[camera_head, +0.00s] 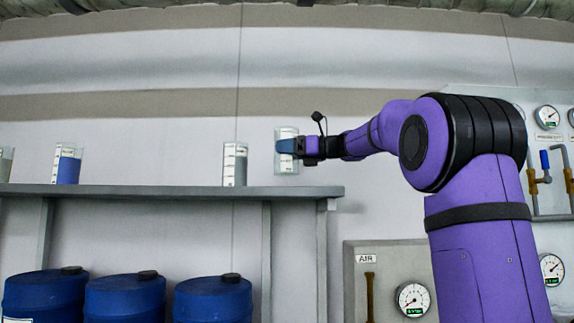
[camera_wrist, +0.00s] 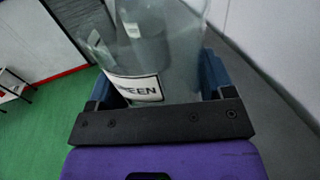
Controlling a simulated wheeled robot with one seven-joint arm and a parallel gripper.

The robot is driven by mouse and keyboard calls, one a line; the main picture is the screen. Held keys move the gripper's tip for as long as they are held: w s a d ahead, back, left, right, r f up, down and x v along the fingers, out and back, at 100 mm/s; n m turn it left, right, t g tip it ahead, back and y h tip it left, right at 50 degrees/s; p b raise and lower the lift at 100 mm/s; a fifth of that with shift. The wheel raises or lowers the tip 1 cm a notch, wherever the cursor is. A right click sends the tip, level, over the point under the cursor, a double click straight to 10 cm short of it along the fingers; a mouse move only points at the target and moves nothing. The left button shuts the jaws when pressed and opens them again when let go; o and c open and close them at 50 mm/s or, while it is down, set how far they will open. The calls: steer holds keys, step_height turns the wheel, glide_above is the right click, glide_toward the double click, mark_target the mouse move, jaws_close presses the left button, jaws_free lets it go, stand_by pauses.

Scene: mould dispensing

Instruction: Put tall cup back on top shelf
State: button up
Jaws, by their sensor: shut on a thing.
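A clear tall cup (camera_head: 287,162) with a pale label is held by my gripper (camera_head: 287,147) above the right part of the grey top shelf (camera_head: 120,190). In the head view its base appears a little above the shelf top, and it looks upright. The wrist view shows the cup (camera_wrist: 160,60) up close between the two blue fingers, with a white label (camera_wrist: 136,88) on which "EEN" can be read. My gripper (camera_wrist: 160,85) is shut on the cup. The cup's far side and any contents are hard to make out.
A cup with grey contents (camera_head: 235,168) stands on the shelf just left of the held cup. A cup with blue contents (camera_head: 68,168) and another at the far left edge (camera_head: 5,163) stand further along. Blue drums (camera_head: 130,298) stand below. Gauges (camera_head: 411,299) are at right.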

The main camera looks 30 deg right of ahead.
mark_target(289, 163)
steer(key=shift+w+d, duration=0.25)
steer(key=shift+w, duration=0.3)
steer(key=shift+f, duration=1.8)
steer(key=shift+f, duration=0.15)
steer(key=o, duration=1.2)
steer(key=shift+c, duration=0.2)
steer(key=shift+s+d, duration=0.15)
steer(key=shift+s, duration=0.05)
steer(key=v, duration=1.1)
steer(key=shift+s+d, duration=0.15)
steer(key=shift+s, duration=0.1)
